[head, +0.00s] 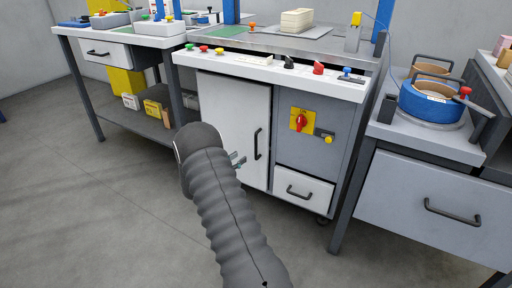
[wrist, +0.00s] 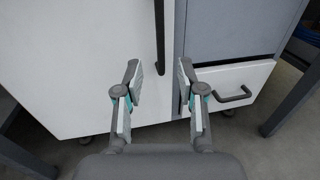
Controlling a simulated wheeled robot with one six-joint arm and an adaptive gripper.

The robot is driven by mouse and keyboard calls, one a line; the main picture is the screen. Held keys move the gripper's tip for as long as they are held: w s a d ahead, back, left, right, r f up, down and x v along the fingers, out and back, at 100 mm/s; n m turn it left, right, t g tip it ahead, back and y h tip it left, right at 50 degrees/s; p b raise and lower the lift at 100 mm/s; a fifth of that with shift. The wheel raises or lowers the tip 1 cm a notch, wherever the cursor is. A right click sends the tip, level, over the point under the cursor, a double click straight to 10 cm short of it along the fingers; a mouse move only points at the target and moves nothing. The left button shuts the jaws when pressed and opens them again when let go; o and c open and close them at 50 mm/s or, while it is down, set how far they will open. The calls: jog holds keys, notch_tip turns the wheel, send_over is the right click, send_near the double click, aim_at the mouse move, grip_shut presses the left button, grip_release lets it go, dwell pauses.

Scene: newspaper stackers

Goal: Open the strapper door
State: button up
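The strapper door (head: 232,122) is a white panel on the front of the strapper cabinet, and it looks closed. Its dark vertical bar handle (head: 258,144) is near the right edge. In the wrist view, the door (wrist: 90,60) fills the left, and the lower part of the handle (wrist: 160,38) shows. My gripper (wrist: 160,80) is open and empty, with its fingertips apart near the handle's lower end. In the head view, my arm hides most of the gripper (head: 238,162) and the door's lower left. I cannot tell whether the fingers touch the door.
A white drawer (head: 304,190) with a dark handle is right of the door, below a grey panel with a red rotary switch (head: 301,121). A table with a shelf (head: 140,119) stands left, and a grey drawer unit (head: 420,205) right. The front floor is clear.

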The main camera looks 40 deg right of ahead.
send_over(256, 159)
jog(key=shift+w+d, duration=0.25)
jog(key=shift+w, duration=0.05)
jog(key=shift+c, duration=0.2)
grip_shut()
